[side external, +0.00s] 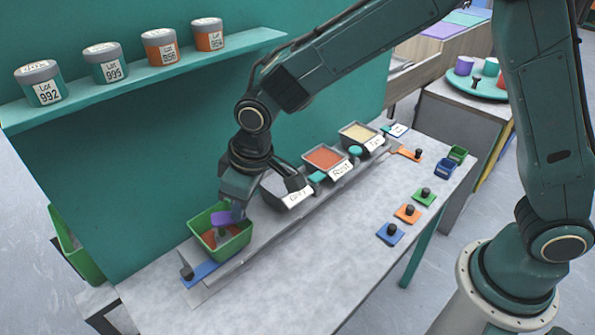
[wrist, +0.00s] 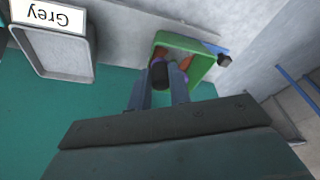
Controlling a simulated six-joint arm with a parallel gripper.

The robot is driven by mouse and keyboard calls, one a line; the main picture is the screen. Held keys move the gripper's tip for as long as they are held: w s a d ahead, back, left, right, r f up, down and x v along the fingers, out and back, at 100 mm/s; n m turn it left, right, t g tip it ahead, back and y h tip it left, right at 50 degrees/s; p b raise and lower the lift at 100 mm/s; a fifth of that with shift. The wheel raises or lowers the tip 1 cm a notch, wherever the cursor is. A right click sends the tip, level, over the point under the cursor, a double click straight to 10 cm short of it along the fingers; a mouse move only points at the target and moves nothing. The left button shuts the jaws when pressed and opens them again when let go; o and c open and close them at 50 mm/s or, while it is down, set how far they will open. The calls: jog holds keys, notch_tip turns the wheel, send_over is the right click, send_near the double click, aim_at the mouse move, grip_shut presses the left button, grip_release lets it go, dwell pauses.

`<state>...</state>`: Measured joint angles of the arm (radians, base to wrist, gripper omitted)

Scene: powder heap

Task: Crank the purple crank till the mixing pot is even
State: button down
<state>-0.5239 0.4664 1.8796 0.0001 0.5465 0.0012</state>
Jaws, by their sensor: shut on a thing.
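The mixing pot (side external: 194,223) is a green square tub at the left end of the grey table, with orange-brown powder (side external: 235,243) inside. The purple crank (side external: 222,217) shows at the pot's middle, partly hidden by my gripper. My gripper (side external: 238,212) reaches down over the pot and is shut on the crank. In the wrist view the fingers (wrist: 170,78) are closed around a dark knob (wrist: 158,75), with the green pot (wrist: 208,62) around it and a little purple below. How even the powder is cannot be told.
Bins labelled Grey (side external: 293,201), Rust (side external: 341,172) and a yellowish one (side external: 375,141) stand in a row right of the pot. Blue, orange and green knobbed plates (side external: 390,234) lie on the table. A shelf (side external: 150,85) of lidded jars hangs on the green wall.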

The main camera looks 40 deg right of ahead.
jog(key=shift+s+a+r, duration=0.1)
jog(key=shift+s+a, duration=0.45)
jog(key=shift+a, duration=0.1)
jog(key=shift+s+a, duration=0.3)
jog(key=shift+a, duration=0.45)
jog(key=shift+a, duration=0.1)
jog(key=shift+a, duration=0.7)
jog(key=shift+w+a, duration=0.2)
jog(key=shift+a, duration=0.2)
jog(key=shift+w+a, duration=0.2)
jog(key=shift+a, duration=0.1)
